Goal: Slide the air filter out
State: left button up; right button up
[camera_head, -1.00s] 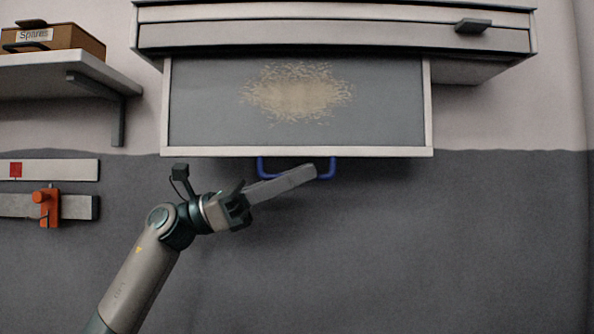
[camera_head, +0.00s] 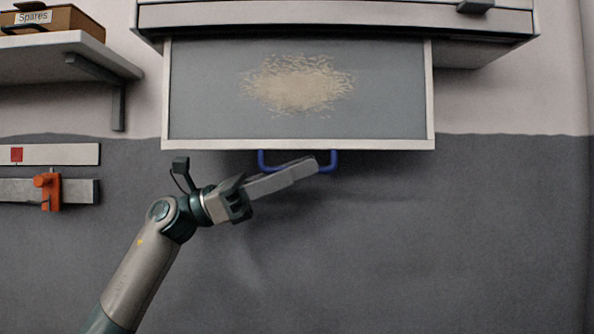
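The air filter (camera_head: 210,110) is a flat grey panel in a pale frame, with a tan dust patch (camera_head: 298,84) in its middle. It sticks out of the cabinet (camera_head: 330,17) at the top centre, like a drawer. A blue handle (camera_head: 333,160) sits on its front edge. My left gripper (camera_head: 312,165) reaches in from the lower left, its fingers close together across the handle. The fingers cover part of the handle, so the contact itself is hidden. My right gripper is not in view.
A wall shelf (camera_head: 60,62) with a box marked Spares (camera_head: 55,20) is at the upper left. The grey floor area at lower right is clear.

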pick_arm(q)
jog(key=shift+a, duration=0.1)
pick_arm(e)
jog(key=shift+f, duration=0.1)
pick_arm(q)
jog(key=shift+a+f+b, duration=0.3)
jog(key=shift+a+f, duration=0.05)
jog(key=shift+a, duration=0.2)
jog(key=b+v, duration=0.4)
jog(key=v, duration=1.2)
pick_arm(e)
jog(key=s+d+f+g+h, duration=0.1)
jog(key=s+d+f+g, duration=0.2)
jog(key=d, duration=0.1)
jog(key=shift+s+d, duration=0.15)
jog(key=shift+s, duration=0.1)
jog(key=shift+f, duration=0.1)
